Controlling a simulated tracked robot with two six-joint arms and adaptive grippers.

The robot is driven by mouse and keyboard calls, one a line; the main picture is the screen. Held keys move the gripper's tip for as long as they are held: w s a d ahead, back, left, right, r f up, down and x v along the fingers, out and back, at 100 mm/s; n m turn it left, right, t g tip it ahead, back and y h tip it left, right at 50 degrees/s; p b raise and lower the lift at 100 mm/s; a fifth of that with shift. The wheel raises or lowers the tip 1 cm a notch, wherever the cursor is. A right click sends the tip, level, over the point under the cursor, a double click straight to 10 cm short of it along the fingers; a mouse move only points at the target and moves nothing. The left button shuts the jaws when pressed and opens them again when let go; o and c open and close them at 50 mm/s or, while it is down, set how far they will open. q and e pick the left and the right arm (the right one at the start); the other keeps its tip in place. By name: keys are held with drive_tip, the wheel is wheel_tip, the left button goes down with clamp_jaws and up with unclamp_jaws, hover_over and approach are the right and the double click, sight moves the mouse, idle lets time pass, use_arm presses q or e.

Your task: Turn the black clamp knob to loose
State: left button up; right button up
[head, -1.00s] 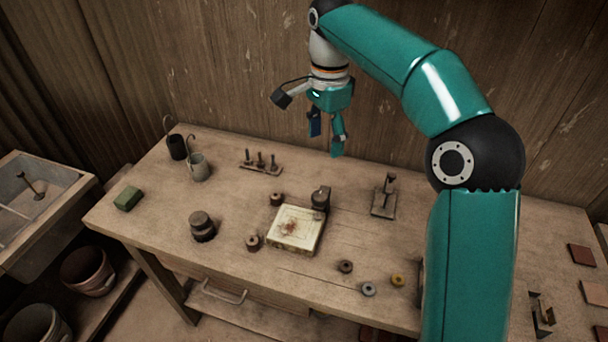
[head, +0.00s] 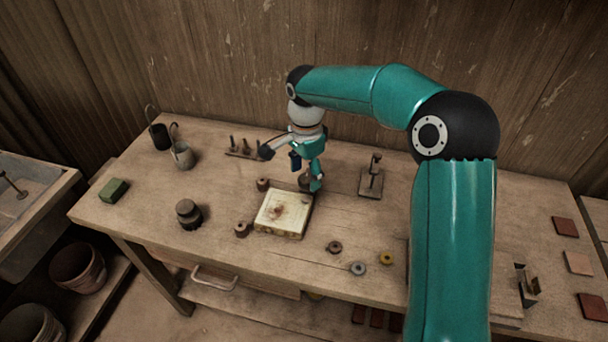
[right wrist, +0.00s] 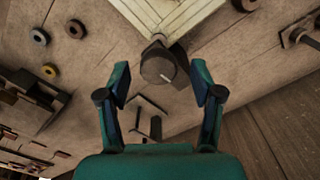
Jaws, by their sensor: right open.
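The black clamp knob (right wrist: 157,66) shows in the right wrist view as a round dark cap with a short pale line on it. It sits at the corner of the pale square plate (right wrist: 172,16). In the head view the knob (head: 304,181) is partly hidden behind my gripper, at the back right corner of the plate (head: 268,223). My right gripper (head: 306,174) points down over the knob, open and empty. In the right wrist view its fingers (right wrist: 161,82) stand apart on either side of the knob, not visibly touching it. My left gripper is not in view.
Several rings (head: 358,268) lie in front right. A stacked dark weight (head: 188,214) stands to the left.

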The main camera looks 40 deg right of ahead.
drive_tip(key=shift+s+f, duration=0.1)
drive_tip(key=shift+f, duration=0.35)
drive_tip(key=c, duration=1)
drive_tip(key=shift+a, duration=0.2)
drive_tip(key=shift+c, duration=0.7)
drive_tip(key=shift+d, duration=0.15)
